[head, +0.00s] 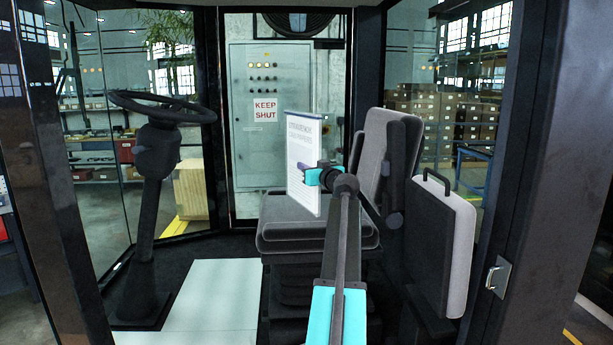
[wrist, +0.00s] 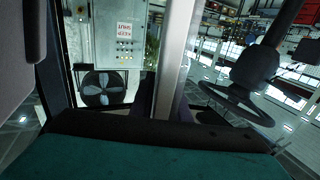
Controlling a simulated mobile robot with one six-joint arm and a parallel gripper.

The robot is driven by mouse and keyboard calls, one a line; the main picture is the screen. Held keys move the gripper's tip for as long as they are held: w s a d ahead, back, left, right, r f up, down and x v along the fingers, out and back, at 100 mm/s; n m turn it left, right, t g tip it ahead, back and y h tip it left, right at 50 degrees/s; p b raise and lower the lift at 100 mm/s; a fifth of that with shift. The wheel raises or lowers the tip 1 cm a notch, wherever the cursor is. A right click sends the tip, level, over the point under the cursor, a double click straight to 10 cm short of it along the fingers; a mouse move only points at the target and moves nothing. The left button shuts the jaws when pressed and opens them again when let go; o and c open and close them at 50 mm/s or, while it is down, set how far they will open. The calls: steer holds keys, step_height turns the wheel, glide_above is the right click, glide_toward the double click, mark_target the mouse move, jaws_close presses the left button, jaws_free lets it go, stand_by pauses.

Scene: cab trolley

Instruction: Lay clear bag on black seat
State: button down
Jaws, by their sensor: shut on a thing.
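The clear bag (head: 303,150) is a flat upright sleeve with a white printed sheet inside. My gripper (head: 308,174) is shut on its right side edge. In the wrist view the bag (wrist: 176,55) shows nearly edge-on as a narrow grey strip between the jaws. The black seat (head: 280,232) looks dark grey, with a flat cushion and a tall backrest (head: 372,145) behind and right of the bag. The bag's lower end overlaps the cushion in the head view; I cannot tell whether it touches. My arm hides part of the cushion.
A steering wheel (head: 160,107) on a column stands at the left. A grey cabinet (head: 262,130) with a KEEP SHUT sign is behind. Dark cab posts (head: 510,190) frame the opening.

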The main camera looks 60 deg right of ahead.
steer(key=shift+d, duration=0.15)
steer(key=shift+w+d+f+p, duration=0.1)
steer(key=shift+w+f+p, duration=0.1)
steer(key=shift+f, duration=0.4)
steer(key=shift+w+d+f+p, duration=0.15)
steer(key=shift+f+p, duration=0.1)
steer(key=shift+f, duration=0.35)
steer(key=shift+w+d+f+p, duration=0.1)
steer(key=shift+f+p, duration=0.1)
steer(key=shift+f, duration=0.4)
steer(key=shift+f+p, duration=0.3)
steer(key=shift+p, duration=0.1)
steer(key=c, duration=1.7)
jaws_free()
steer(key=shift+s+r+b, duration=0.1)
steer(key=shift+b, duration=0.25)
steer(key=b+v, duration=0.2)
steer(key=v, duration=1)
steer(key=shift+r+b, duration=0.2)
steer(key=shift+b, duration=0.2)
